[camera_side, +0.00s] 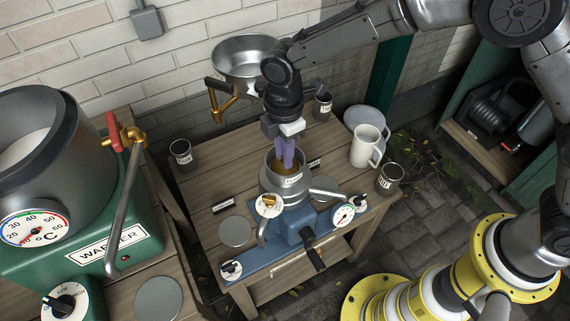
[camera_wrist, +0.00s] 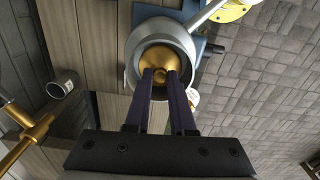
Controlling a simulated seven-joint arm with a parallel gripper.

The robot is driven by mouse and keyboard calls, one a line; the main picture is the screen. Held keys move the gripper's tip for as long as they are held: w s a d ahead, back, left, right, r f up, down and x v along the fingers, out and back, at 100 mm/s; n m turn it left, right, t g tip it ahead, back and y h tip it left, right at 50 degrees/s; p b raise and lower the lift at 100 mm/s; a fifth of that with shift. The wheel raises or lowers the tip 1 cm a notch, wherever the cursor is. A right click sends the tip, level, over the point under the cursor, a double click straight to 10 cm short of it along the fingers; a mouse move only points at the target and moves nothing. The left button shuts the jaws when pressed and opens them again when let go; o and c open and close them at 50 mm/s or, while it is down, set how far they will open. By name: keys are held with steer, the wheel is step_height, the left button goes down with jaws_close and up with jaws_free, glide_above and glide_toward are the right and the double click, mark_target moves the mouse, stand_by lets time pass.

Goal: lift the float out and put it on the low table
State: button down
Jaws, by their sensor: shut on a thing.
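The brass-coloured float (camera_wrist: 160,56) has a domed top with a small knob. It sits inside the round metal vessel (camera_side: 288,184) on the blue base (camera_side: 276,242). In the side view only a brownish patch of the float shows within the rim. My gripper (camera_wrist: 162,76) points down into the vessel, its purple fingers shut on the float's knob. In the side view my gripper (camera_side: 286,163) is over the vessel's mouth. The float's lower part is hidden. The wooden slatted table (camera_side: 222,178) carries the blue base.
A white mug (camera_side: 366,146) and dark cups (camera_side: 389,179) stand right of the vessel; another cup (camera_side: 182,154) stands left. A metal pan (camera_side: 246,56) hangs over the table's back. A green warmer (camera_side: 110,240) with a spout is at left. Flat grey discs (camera_side: 235,231) lie on the table.

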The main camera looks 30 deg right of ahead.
stand_by(0.4)
steer(key=shift+r, duration=0.75)
steer(key=s+d+r, duration=0.8)
steer(key=s+r, duration=0.3)
steer(key=shift+s+r, duration=0.25)
